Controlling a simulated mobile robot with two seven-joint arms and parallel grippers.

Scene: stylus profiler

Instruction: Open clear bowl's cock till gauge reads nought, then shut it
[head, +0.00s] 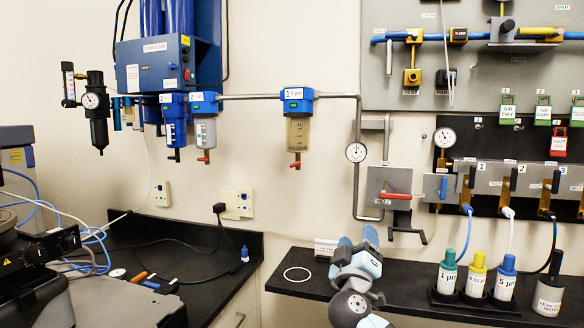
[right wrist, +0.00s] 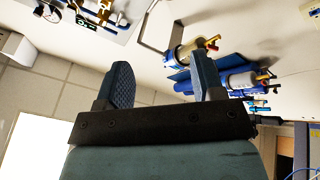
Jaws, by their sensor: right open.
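Three blue-headed filter bowls hang on the wall pipe in the head view. The right one is a see-through, tan-tinted bowl (head: 298,133) with a red-handled cock (head: 295,165) beneath. My right gripper (head: 358,239) is open and empty, below and right of the bowls. In the right wrist view its fingers (right wrist: 161,75) stand apart. My left gripper is not in view.
A red-handled valve plate (head: 389,194) with a hook is right of the gauge. A black shelf (head: 410,299) holds several capped bottles and a white ring (head: 297,274). A manifold (head: 520,178) with hoses is at right. The wall below the bowls is largely clear.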

